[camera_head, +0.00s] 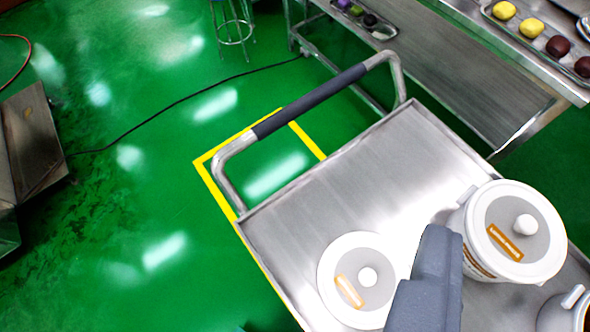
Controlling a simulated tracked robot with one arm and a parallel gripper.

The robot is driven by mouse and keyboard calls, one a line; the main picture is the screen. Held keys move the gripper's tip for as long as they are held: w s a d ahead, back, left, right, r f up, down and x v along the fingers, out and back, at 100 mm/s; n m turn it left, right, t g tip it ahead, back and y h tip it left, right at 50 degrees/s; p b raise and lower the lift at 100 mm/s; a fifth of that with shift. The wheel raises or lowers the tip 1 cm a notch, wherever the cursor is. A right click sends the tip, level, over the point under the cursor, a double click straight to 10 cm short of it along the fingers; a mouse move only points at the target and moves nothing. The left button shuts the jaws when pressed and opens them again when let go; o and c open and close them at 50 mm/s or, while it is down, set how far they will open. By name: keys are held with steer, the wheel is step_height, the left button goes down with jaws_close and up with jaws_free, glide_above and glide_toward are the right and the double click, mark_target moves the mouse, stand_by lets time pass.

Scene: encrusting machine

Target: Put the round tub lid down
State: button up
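A white round lid (345,255) with a grey middle, a white knob and an orange label shows over the steel cart at bottom centre. I cannot tell whether it lies on the cart top or sits on a tub, as no side wall shows below it. My gripper (438,255), blue-grey, comes up from the bottom edge just right of this lid and covers part of its right side. Its finger opening is not clear. A white tub (476,262) with a similar knobbed lid (550,215) stands on the cart to the right of my gripper.
The steel cart (345,190) has a bare top left of centre and a grey-gripped handle (310,100). Another container (560,315) is cut off at bottom right. A steel bench (450,60) with trays of coloured balls stands behind. A black cable crosses the green floor.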

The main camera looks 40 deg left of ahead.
steer(key=s+r+m+t, duration=0.3)
steer(key=s+r+m, duration=0.1)
steer(key=s+r, duration=0.3)
step_height(320, 180, up, 2)
steer(key=shift+d+r+t+h, duration=0.1)
steer(key=shift+d+t+h, duration=0.05)
steer(key=shift+t+h, duration=0.25)
